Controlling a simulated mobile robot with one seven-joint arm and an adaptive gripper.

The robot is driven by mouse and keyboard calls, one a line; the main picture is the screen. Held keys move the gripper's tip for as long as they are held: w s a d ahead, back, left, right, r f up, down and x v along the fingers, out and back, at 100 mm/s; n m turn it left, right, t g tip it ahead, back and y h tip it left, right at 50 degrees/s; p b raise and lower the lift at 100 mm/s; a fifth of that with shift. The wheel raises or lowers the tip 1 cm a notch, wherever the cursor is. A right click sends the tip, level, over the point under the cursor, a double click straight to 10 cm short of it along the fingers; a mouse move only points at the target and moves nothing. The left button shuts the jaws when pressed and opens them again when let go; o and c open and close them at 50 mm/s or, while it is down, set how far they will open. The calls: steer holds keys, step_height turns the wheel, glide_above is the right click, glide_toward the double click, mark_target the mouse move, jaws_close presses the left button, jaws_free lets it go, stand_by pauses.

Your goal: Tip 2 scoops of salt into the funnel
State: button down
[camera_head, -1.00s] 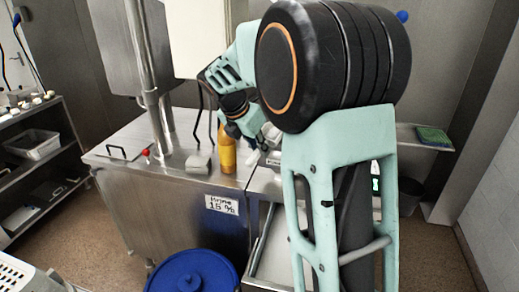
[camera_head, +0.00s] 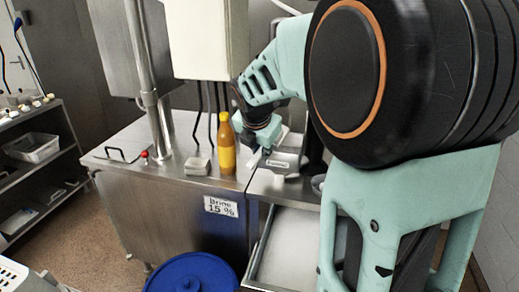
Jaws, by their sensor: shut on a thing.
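My gripper (camera_head: 268,145) shows small at the end of my bent arm, above the counter just right of the yellow-orange bottle. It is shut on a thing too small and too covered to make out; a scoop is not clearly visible. An open steel bin with a pale white interior (camera_head: 290,238) juts out below the counter, at the front middle; I cannot tell whether the white is salt. No funnel can be made out. The steel brine tank (camera_head: 160,195) on the left has a label (camera_head: 220,206) reading "Brine 15 %".
The yellow-orange bottle (camera_head: 227,148) and a small grey block (camera_head: 197,167) stand on the tank top. A grey device (camera_head: 287,162) sits on the counter beside my gripper. A blue lid (camera_head: 192,274) is in front. My arm hides the right side.

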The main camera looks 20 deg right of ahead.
steer(key=s+a+r, duration=0.2)
steer(key=s+a, duration=0.2)
steer(key=a, duration=0.3)
steer(key=shift+s+r+p, duration=0.25)
steer(key=shift+r+p, duration=0.15)
steer(key=shift+p, duration=0.05)
stand_by(0.6)
